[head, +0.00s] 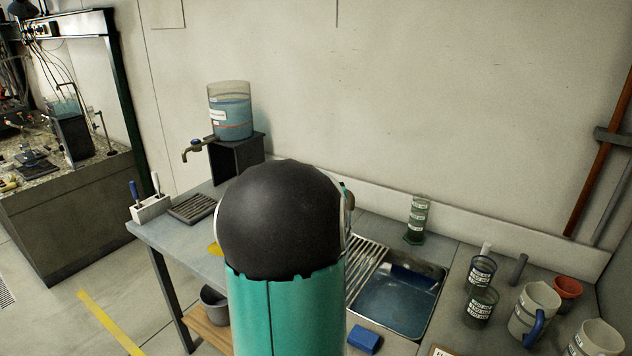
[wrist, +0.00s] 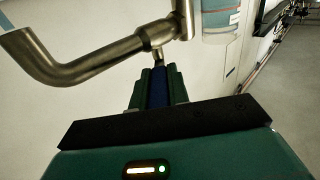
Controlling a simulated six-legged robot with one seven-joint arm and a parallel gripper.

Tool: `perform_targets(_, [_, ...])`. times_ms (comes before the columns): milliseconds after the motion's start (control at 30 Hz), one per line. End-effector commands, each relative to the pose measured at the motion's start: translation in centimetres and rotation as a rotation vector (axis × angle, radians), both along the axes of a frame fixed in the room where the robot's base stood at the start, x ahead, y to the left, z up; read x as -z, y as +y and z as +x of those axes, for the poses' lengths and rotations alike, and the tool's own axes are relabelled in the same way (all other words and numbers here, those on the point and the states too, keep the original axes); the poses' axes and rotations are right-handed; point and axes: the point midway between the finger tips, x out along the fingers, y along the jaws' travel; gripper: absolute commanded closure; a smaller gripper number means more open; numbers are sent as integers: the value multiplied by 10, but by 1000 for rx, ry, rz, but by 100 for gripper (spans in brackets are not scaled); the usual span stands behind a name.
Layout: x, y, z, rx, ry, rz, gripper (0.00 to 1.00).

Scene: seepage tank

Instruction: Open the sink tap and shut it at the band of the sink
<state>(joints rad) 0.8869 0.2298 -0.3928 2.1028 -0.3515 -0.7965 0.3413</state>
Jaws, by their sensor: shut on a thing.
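The sink (head: 441,284) is set in the counter at the right in the head view. Its basin looks blue inside; I cannot make out the band or the water level. In the wrist view a curved metal tap spout (wrist: 85,62) crosses the upper left, with its body at the top. My gripper (wrist: 158,78) is shut on the tap's blue lever (wrist: 158,97), which lies between its green fingers. My own arm hides most of this tap and the gripper in the head view. I see no clear stream from the spout; its mouth is not clearly shown.
A clear tank (head: 230,117) with blue liquid and its own tap (head: 196,148) stands on a black block at the back left. A green-marked cylinder (head: 418,218) stands behind the sink. Cups and mugs (head: 535,312) crowd the right. A blue sponge (head: 364,340) lies in front of the sink.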

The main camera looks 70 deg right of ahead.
Motion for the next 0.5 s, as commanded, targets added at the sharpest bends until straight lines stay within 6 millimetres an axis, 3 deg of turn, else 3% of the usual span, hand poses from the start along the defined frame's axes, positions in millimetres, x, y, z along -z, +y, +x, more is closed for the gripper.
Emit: perform_targets(500, [-1, -5, -6, -150, -2, -2, 100])
